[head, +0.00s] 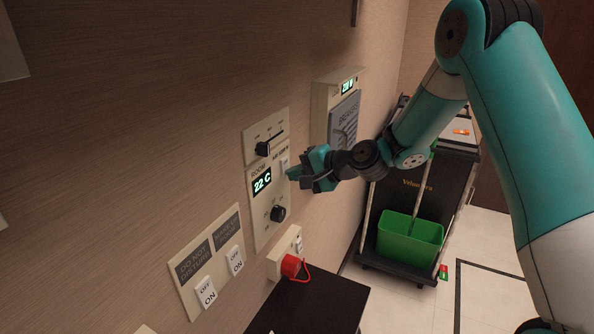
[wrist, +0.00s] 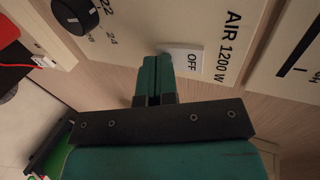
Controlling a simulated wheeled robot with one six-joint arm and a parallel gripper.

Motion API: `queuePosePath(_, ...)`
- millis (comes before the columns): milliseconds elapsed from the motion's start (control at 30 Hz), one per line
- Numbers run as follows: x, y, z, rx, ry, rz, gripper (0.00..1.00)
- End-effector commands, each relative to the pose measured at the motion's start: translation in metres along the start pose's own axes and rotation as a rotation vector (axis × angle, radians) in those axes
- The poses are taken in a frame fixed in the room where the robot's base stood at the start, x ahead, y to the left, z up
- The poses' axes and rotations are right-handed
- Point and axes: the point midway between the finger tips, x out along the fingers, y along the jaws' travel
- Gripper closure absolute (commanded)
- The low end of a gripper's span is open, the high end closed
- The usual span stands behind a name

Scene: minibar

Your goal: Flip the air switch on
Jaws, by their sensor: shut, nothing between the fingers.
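The air switch is a small white rocker (head: 284,164) at the right edge of the beige wall panel (head: 259,221), beside the lit 22 C display. In the wrist view the air switch (wrist: 188,59) shows the word OFF, next to the printed AIR 1200 W label. Its other end is hidden behind my fingers. My gripper (head: 292,175) is shut and empty, with its teal fingertips at the panel close to the switch. In the wrist view my gripper (wrist: 155,61) overlaps the rocker's left end; I cannot tell whether it touches.
A dial (head: 277,213) is low on the panel, and a slider plate (head: 266,136) is above it. A red plug (head: 290,266) sits in a socket below. A two-switch plate (head: 211,262) is lower left. A grey-covered box (head: 344,118) and a cart with a green bin (head: 409,239) are right.

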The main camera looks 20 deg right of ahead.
Motion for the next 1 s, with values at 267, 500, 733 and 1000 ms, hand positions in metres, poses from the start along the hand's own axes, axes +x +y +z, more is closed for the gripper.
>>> queuePosePath(267,0.003,0.003,0.0,0.0,0.0,-0.018,1.0)
queuePosePath(500,0.004,0.0,0.0,0.0,0.0,-0.041,1.0)
queuePosePath(733,0.002,-0.005,0.0,0.0,0.0,-0.042,1.0)
queuePosePath(1000,-0.003,-0.016,0.0,0.0,0.0,-0.043,1.0)
